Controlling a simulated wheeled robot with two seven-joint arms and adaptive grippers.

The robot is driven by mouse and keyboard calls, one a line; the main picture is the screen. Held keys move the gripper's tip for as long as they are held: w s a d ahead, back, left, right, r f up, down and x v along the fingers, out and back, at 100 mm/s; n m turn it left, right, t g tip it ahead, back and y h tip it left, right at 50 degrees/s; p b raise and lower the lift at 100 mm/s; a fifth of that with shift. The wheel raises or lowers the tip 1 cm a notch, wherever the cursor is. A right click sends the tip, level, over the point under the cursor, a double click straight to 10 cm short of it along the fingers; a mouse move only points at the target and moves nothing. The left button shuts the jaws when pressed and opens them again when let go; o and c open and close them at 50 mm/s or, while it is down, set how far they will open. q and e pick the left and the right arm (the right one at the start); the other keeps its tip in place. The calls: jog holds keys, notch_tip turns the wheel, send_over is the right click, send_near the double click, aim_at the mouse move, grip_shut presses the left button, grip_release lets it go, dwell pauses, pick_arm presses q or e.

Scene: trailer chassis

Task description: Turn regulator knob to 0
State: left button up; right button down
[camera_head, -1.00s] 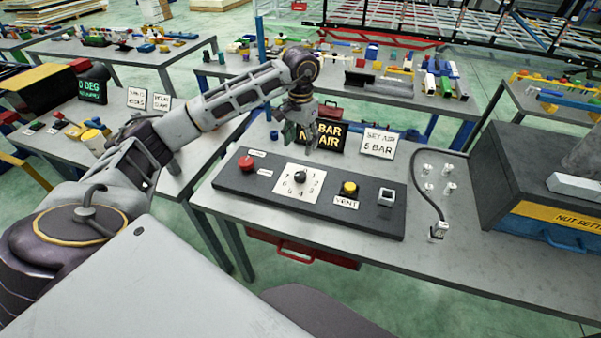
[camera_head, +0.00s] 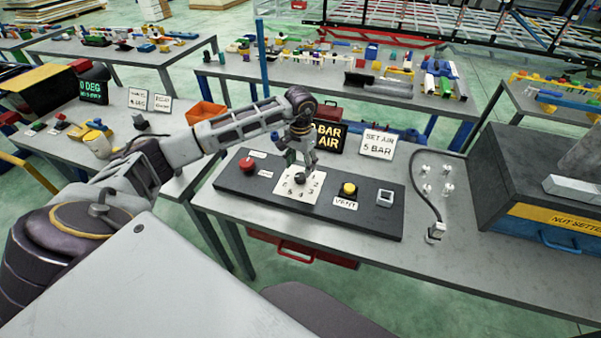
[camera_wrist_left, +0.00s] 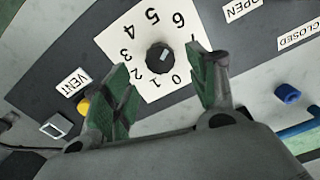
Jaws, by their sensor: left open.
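The regulator knob (camera_head: 299,180) is a small round black knob on a white dial plate (camera_head: 287,191) with numbers around it, set in a dark panel (camera_head: 232,181). In the left wrist view the knob (camera_wrist_left: 159,57) shows a small pale mark on top, and the digits 0 to 6 are readable on the plate (camera_wrist_left: 128,40). Which number the mark points to is unclear. My left gripper (camera_head: 301,163) is open just above the knob. In the left wrist view its green-padded fingers (camera_wrist_left: 164,68) are spread, with the knob between and beyond the tips, apparently not touched.
A red button (camera_head: 247,165), a yellow vent button (camera_head: 349,189) and a pale square switch (camera_head: 385,197) share the panel. Behind stand a dark display (camera_head: 329,136), partly hidden by my gripper, and a "SET AIR 5 BAR" sign (camera_head: 378,144). A grey-blue case (camera_head: 530,180) stands right.

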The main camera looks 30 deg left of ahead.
aim_at(300, 176)
pick_arm(q)
jog(key=shift+f+p, duration=0.45)
jog(key=shift+f, duration=2)
jog(key=shift+c, duration=1.1)
jog(key=c, duration=0.8)
